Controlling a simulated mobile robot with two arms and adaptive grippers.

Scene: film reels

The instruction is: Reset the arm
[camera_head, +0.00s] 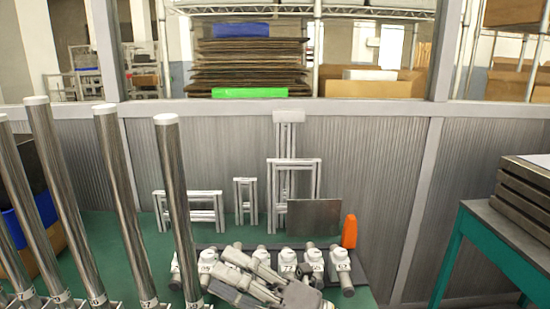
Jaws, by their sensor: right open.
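My right gripper (224,271) shows at the bottom middle. Its grey wrist comes in from the lower edge, and its fingers point to the left and away. It is open, and I see nothing held between its fingers. It overlaps part of a row of white numbered pieces (289,262) behind it in the picture. I cannot tell whether it touches them. My left gripper is not in view. No film reel can be made out.
Several tall metal poles (177,200) with white caps stand at the left. A green table (463,250) bearing stacked dark slabs (525,200) stands at the right. Metal frames (188,209), a grey panel (314,217) and an orange object (349,232) are near the corrugated wall (375,165).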

